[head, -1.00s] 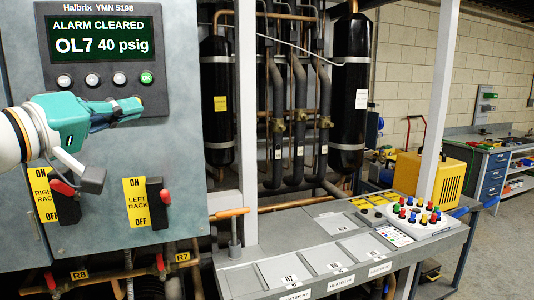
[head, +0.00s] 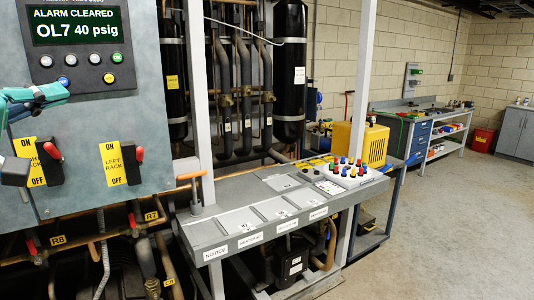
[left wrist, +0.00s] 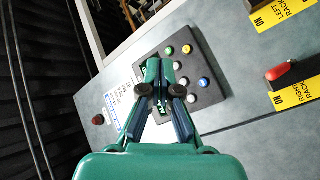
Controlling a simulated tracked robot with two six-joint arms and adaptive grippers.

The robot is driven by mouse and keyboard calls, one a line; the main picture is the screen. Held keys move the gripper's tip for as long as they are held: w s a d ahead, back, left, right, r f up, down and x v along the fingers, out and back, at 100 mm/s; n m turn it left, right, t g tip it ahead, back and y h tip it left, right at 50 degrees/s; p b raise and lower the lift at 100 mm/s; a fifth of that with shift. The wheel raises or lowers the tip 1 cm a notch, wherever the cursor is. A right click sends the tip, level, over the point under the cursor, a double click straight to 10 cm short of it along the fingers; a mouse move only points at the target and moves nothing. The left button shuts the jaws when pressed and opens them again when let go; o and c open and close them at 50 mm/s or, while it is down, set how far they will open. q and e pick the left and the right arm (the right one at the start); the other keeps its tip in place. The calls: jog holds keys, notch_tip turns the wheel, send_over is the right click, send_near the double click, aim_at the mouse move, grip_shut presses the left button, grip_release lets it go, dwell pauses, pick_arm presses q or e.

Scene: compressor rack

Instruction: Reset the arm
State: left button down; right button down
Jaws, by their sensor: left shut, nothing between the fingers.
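My left gripper (head: 64,95) is shut and empty, in front of the grey cabinet at the left edge of the head view. Its teal and dark fingers also show in the left wrist view (left wrist: 163,75), pointing toward the dark control panel (left wrist: 207,85). In the head view the panel (head: 125,75) has several round buttons, including a green one (head: 115,57) and a yellow one (head: 109,78). Its display (head: 75,28) reads "ALARM CLEARED OL7 40 psig". I cannot tell whether the fingertips touch the panel. My right gripper is not in view.
Below are two red-handled rack switches, the left rack one (head: 133,163) tilted handle up. A grey bench (head: 235,215) with covers and a button box (head: 345,178) extends right. A yellow case (head: 365,143) stands behind it. Open floor (head: 440,230) lies at right.

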pick_arm(q)
jog(key=w+d+f+g, duration=0.25)
jog(key=w+f, duration=0.45)
jog(key=f, duration=0.5)
jog(key=w+d+f+g, duration=0.25)
jog(key=w+f, duration=0.35)
jog(key=f, duration=0.5)
jog(key=d+f+g, duration=0.2)
jog(key=f+g, duration=0.1)
jog(key=f, duration=1)
jog(key=d+f+g, duration=0.2)
jog(key=f, duration=1.1)
jog(key=s+d+f+m+g, duration=0.1)
jog(key=s+d+f+g, duration=0.15)
jog(key=s+f, duration=0.6)
jog(key=s+d+f+m+g, duration=0.1)
jog(key=s+d+f+g, duration=0.2)
jog(key=f, duration=1)
jog(key=s+d+f+m+g, duration=0.1)
jog(key=s+f, duration=0.3)
jog(key=s, duration=0.6)
jog(key=s+d+f+m+g, duration=0.1)
jog(key=s+d+f+m, duration=0.1)
jog(key=s, duration=0.7)
notch_tip(320, 180, down, 2)
jog(key=shift+s+d+f, duration=0.25)
jog(key=shift+s+d, duration=0.1)
jog(key=shift+d, duration=0.25)
